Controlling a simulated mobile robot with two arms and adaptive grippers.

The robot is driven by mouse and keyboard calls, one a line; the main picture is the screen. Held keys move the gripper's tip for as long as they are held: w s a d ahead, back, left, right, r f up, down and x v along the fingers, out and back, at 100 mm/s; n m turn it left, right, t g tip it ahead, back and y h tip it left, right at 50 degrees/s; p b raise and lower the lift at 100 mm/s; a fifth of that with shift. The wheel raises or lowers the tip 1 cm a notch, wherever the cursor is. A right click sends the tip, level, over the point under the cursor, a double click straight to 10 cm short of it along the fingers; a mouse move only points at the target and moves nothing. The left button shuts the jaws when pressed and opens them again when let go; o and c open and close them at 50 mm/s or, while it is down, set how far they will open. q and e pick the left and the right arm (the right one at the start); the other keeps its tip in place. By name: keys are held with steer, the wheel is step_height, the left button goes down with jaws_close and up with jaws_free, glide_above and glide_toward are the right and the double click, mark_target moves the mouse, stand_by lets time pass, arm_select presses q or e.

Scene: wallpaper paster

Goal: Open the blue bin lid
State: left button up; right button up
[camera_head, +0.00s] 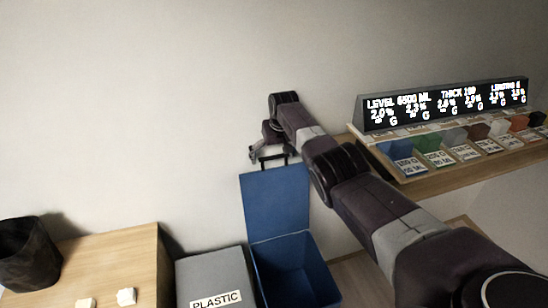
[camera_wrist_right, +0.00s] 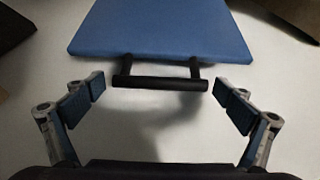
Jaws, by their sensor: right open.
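The blue bin (camera_head: 297,270) stands on the floor in the lower middle of the head view, with its inside showing. Its blue lid (camera_head: 275,203) stands raised, about upright, at the back of the bin near the wall. A black bar handle (camera_head: 272,161) sits on the lid's top edge. My right gripper (camera_head: 262,151) is open just above that edge. In the right wrist view the lid (camera_wrist_right: 160,30) is at the top, and its handle (camera_wrist_right: 160,83) lies between the spread fingers (camera_wrist_right: 160,95), with gaps on both sides. My left gripper is not in view.
A grey bin labelled PLASTIC (camera_head: 212,275) stands left of the blue bin. A wooden table (camera_head: 115,255) with small pale blocks (camera_head: 126,297) and a dark container (camera_head: 27,252) is further left. A shelf (camera_head: 440,180) with coloured blocks and a lit display (camera_head: 445,103) is at right.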

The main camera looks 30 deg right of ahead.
steer(key=shift+f, duration=0.1)
steer(key=shift+v, duration=0.8)
steer(key=v, duration=1)
steer(key=shift+r, duration=0.25)
steer(key=shift+s+a, duration=0.1)
